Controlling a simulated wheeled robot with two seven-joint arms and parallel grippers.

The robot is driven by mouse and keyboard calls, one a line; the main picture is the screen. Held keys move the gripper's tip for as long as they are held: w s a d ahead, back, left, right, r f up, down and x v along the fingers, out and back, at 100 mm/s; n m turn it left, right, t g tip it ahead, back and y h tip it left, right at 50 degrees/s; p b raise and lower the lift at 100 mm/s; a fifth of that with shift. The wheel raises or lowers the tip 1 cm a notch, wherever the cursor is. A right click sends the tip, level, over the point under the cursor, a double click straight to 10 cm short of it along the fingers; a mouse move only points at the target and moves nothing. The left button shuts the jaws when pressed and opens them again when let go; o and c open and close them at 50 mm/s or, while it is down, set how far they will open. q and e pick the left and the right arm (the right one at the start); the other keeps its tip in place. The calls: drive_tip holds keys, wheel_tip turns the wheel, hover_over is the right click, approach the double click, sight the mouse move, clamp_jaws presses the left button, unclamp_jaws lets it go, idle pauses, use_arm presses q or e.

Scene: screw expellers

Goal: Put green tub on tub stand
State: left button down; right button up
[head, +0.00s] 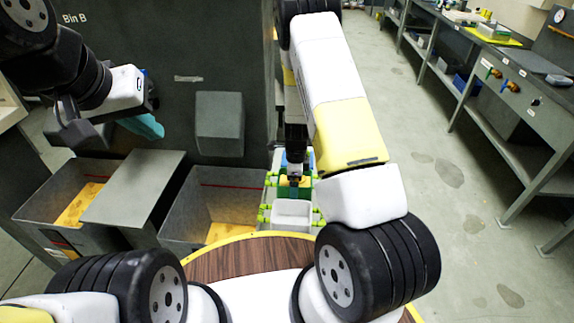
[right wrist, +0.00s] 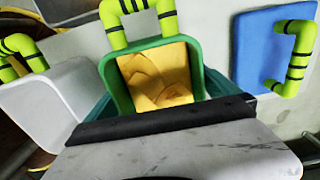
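The green tub (head: 283,185) is at the tub stand (head: 268,199), between a white tub and a blue one. In the right wrist view the green tub (right wrist: 112,83) has yellow pieces inside, and a yellow-green, black-banded handle rises beside its far rim. My right gripper (head: 293,178) points down at the green tub. Teal parts show on both sides of the tub in the wrist view, but the finger contact is hidden. My left gripper (head: 140,122) is raised at the left, away from the tub; its teal tip shows, its finger gap does not.
The white tub (head: 292,213) stands nearer me and the blue tub (right wrist: 270,48) beyond. Two grey bins (head: 185,215) with yellow contents stand left of the stand, below a dark machine (head: 170,50). Grey workbenches (head: 540,110) line the right; the floor between is clear.

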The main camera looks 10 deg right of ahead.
drive_tip(key=s+a+r+n+t+y, duration=0.1)
drive_tip(key=s+r+n, duration=0.15)
drive_tip(key=r, duration=0.75)
drive_tip(key=s+a+r+n+t+y, duration=0.15)
drive_tip(key=r+n, duration=0.25)
drive_tip(key=r, duration=0.7)
drive_tip(key=s+r+n, duration=0.3)
drive_tip(key=r, duration=0.7)
drive_tip(key=s+r+n+t, duration=0.3)
drive_tip(key=s+r+n, duration=0.8)
drive_tip(key=s, duration=0.4)
drive_tip(key=shift+s+d+r+n+t, duration=0.25)
drive_tip(key=shift+d+r+n+t, duration=0.15)
drive_tip(key=shift+n, duration=0.25)
